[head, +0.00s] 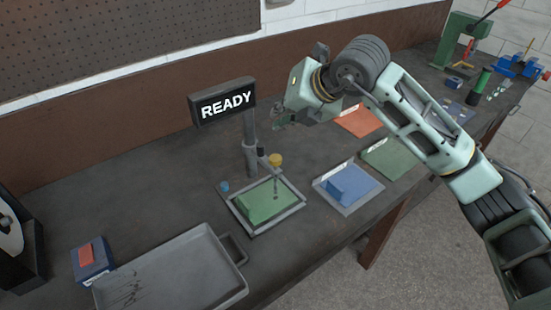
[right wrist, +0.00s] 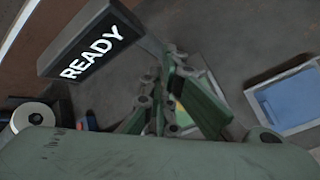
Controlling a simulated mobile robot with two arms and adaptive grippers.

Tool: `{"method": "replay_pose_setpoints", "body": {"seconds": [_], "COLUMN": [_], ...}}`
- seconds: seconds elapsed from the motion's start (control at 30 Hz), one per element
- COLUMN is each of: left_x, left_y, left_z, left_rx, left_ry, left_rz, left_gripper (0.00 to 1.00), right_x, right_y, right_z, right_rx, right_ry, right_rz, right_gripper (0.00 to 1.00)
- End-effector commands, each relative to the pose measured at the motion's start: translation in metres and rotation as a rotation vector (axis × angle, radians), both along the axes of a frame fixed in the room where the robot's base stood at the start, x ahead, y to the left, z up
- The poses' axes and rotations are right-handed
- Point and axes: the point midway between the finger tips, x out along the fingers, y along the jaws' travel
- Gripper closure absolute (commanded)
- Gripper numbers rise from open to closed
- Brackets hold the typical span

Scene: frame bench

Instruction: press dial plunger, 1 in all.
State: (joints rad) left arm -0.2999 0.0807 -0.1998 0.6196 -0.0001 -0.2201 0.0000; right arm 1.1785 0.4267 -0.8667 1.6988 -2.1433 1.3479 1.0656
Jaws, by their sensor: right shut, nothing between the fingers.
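The dial gauge has a yellow round top (head: 275,160) and a thin stem reaching down over a green plate (head: 262,203) in a grey frame. It is held by a grey post (head: 250,140) that carries a black sign (head: 225,102) reading READY. My right gripper (head: 279,120) is shut and empty, above the yellow top and to the right of the sign, apart from both. In the right wrist view the shut fingers (right wrist: 172,115) hide most of the gauge; a bit of green and yellow shows behind them. The sign (right wrist: 90,50) is at upper left there. My left gripper is not in view.
A blue tray (head: 349,187), a green tray (head: 393,157) and an orange tray (head: 360,120) lie right of the gauge. A grey metal tray (head: 180,270) and a blue box (head: 92,260) are at front left. Vises stand far right. Bench behind the metal tray is clear.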

Motion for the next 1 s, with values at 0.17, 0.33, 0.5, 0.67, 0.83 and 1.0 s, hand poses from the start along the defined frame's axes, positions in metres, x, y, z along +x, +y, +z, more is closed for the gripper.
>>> {"method": "replay_pose_setpoints", "body": {"seconds": [0.17, 0.33, 0.5, 0.67, 0.83, 1.0], "left_x": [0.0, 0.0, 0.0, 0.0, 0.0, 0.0], "left_y": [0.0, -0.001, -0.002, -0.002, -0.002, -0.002], "left_z": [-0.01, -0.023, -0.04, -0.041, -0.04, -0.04], "left_rx": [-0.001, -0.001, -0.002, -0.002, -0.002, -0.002], "left_ry": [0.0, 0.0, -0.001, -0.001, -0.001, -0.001], "left_rz": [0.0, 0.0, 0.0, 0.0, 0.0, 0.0], "left_gripper": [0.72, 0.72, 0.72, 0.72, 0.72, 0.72], "right_x": [0.0, 0.0, 0.0, 0.0, 0.0, 0.0], "right_y": [-0.001, 0.0, 0.0, 0.0, 0.0, 0.0], "right_z": [-0.028, -0.054, -0.07, -0.072, -0.071, -0.071], "right_rx": [-0.001, -0.001, -0.001, 0.0, 0.0, 0.0], "right_ry": [0.003, 0.001, 0.0, -0.001, -0.001, -0.001], "right_rz": [-0.001, 0.0, 0.001, 0.001, 0.001, 0.001], "right_gripper": [1.0, 1.0, 1.0, 1.0, 1.0, 1.0]}}
